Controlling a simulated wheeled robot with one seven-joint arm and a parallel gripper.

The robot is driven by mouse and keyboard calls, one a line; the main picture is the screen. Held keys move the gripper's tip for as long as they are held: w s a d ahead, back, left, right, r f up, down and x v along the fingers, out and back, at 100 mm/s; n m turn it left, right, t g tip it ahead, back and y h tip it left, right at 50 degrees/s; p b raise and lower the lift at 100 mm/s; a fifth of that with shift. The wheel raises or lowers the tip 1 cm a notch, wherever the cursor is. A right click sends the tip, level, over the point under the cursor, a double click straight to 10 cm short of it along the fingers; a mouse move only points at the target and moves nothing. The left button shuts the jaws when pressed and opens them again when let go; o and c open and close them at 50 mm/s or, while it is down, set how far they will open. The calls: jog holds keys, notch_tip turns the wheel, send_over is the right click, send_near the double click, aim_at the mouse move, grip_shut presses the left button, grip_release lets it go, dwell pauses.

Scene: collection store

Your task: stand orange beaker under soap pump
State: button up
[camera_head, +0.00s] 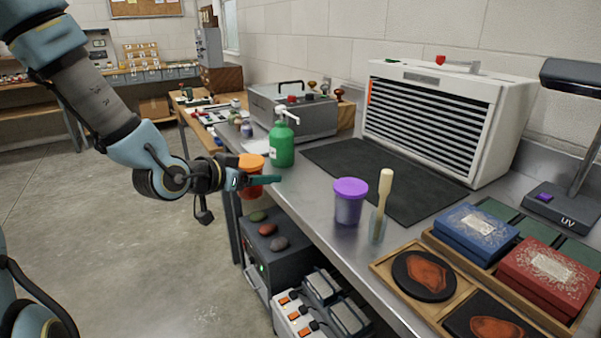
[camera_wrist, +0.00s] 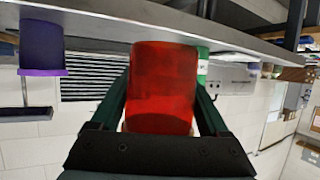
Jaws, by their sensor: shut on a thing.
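The orange beaker (camera_head: 250,163) is held upright in my gripper (camera_head: 262,181), at the front edge of the bench in the head view. In the wrist view, which is upside down, the beaker (camera_wrist: 162,88) looks red and fills the space between the two fingers (camera_wrist: 160,110). The soap pump (camera_head: 281,144) is a green bottle with a white pump head, standing on the bench just right of and behind the beaker. A sliver of it (camera_wrist: 203,72) shows behind the beaker in the wrist view. I cannot tell whether the beaker's base touches the bench.
A purple beaker (camera_head: 349,201) and a glass with a wooden-handled tool (camera_head: 380,212) stand right along the bench. A dark mat (camera_head: 385,178) lies before a white slatted cabinet (camera_head: 440,115). A grey case (camera_head: 292,112) stands behind the pump. Bare metal bench (camera_head: 310,190) lies between pump and purple beaker.

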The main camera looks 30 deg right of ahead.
jog(key=p, duration=0.4)
send_over(305, 173)
jog(key=shift+a, duration=0.1)
notch_tip(305, 173, down, 2)
jog(key=shift+f+p, duration=0.25)
jog(key=shift+p, duration=0.5)
jog(key=shift+f, duration=0.5)
jog(key=shift+f, duration=0.2)
jog(key=o, duration=1.1)
jog(key=shift+o, duration=0.2)
jog(key=shift+r, duration=0.15)
